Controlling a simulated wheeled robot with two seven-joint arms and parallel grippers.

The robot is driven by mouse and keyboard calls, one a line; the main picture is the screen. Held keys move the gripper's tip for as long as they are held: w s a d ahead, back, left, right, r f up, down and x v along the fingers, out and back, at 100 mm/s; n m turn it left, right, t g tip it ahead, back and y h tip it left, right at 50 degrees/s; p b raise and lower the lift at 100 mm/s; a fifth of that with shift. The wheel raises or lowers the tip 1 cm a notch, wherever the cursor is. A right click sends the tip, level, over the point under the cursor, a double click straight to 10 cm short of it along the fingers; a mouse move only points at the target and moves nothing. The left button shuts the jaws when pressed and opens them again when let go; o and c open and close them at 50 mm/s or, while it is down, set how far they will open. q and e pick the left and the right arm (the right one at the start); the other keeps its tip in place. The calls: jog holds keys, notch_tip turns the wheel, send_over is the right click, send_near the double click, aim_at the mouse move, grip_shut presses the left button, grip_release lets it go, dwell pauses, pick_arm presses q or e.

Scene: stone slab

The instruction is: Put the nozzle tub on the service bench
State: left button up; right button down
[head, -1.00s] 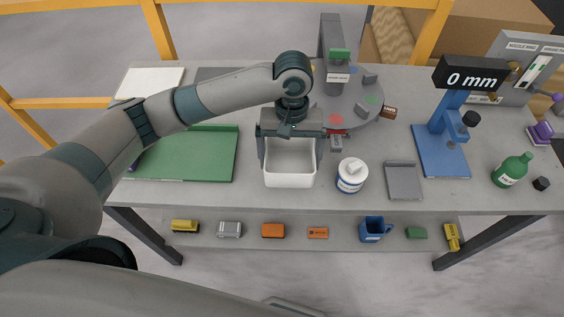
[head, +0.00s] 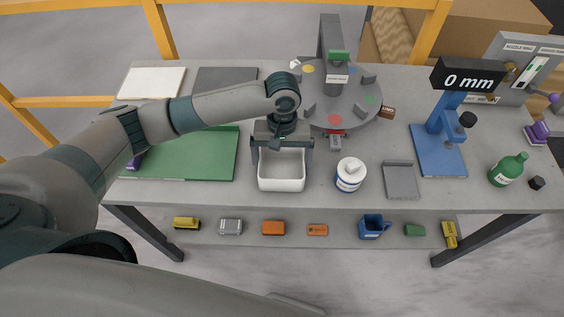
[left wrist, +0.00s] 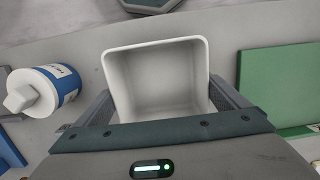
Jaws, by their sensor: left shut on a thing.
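The white, square, open-topped tub (head: 282,184), which I take for the nozzle tub, is empty inside. My left gripper (head: 282,150) is shut on it, one finger along each side. In the left wrist view the tub (left wrist: 157,82) sits upright between the fingers. It is over the front middle of the grey stone-topped bench (head: 215,196); I cannot tell whether its base touches the top. My right gripper is not in view.
A white and blue bottle (head: 350,174) stands just right of the tub. A green mat (head: 205,155) lies to the left and a grey turntable (head: 350,105) behind. A grey tray (head: 401,180) and blue gauge stand (head: 438,150) are further right. A lower shelf (head: 340,233) holds several small items.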

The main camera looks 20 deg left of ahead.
aim_at(282, 168)
pick_arm(q)
jog(key=shift+f, duration=0.2)
jog(key=o, duration=0.8)
jog(key=shift+w+a+r+b, duration=0.1)
jog(key=shift+w+r+b, duration=0.3)
jog(key=shift+r, duration=1.65)
jog(key=shift+w+a+r+b, duration=0.1)
jog(key=shift+r+b, duration=0.5)
jog(key=shift+r, duration=1.4)
jog(key=shift+w+r+b, duration=0.2)
jog(key=shift+r+b, duration=0.3)
jog(key=shift+r, duration=1.55)
